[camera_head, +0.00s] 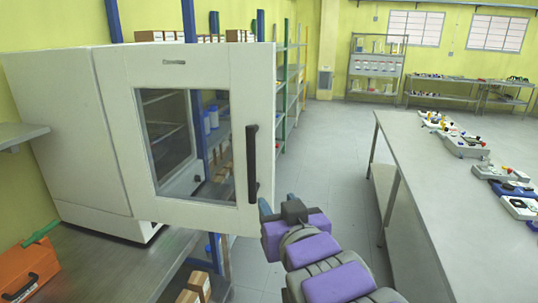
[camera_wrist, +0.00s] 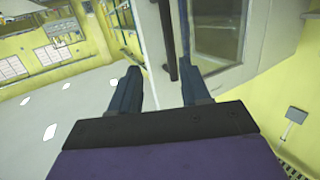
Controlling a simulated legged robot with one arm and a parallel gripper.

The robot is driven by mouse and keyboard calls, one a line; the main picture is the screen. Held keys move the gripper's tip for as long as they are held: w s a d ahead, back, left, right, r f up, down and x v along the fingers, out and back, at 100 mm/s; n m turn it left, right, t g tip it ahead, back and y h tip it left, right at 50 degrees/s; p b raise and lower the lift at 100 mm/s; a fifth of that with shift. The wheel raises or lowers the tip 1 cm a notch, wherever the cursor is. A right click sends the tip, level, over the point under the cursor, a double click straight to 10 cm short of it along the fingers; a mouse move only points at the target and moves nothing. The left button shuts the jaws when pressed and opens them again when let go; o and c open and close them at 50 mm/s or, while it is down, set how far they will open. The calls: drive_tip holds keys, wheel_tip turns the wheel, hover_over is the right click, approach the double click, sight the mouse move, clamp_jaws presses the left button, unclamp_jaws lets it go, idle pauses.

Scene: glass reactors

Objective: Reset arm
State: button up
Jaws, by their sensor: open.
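My gripper (camera_head: 278,204) is at the end of my purple and grey arm in the head view, beside the lower right edge of an open white cabinet door (camera_head: 205,60). In the wrist view its two dark fingers (camera_wrist: 160,90) are spread apart with nothing between them. The door's black vertical handle (camera_head: 252,163) is just above the gripper in the head view. It also shows in the wrist view (camera_wrist: 168,45), beyond the fingertips; I cannot tell whether they touch it.
The white cabinet (camera_head: 55,130) stands on a metal bench (camera_head: 110,265) at left, near an orange box (camera_head: 25,270). A long grey table (camera_head: 440,200) with several devices stands at right. The floor (camera_head: 335,150) between is clear. Shelves (camera_head: 375,68) stand at the back.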

drive_tip(key=s+d+f+m+g+h, duration=0.15)
drive_tip(key=s+d+f+g, duration=0.3)
drive_tip(key=f, duration=0.45)
drive_tip(key=s+d+f+m+g+h, duration=0.1)
drive_tip(key=s+d+f+g+h, duration=0.3)
drive_tip(key=f, duration=0.6)
drive_tip(key=s+d+f+g, duration=0.1)
drive_tip(key=s+g, duration=0.2)
drive_tip(key=s, duration=0.2)
drive_tip(key=s+d+f+g+y, duration=0.1)
drive_tip(key=s+f+g, duration=0.1)
drive_tip(key=s, duration=0.4)
drive_tip(key=s+d+f+g, duration=0.1)
drive_tip(key=s+f+g, duration=0.1)
drive_tip(key=s+g, duration=0.2)
drive_tip(key=shift+s+d, duration=0.35)
drive_tip(key=shift+s, duration=0.9)
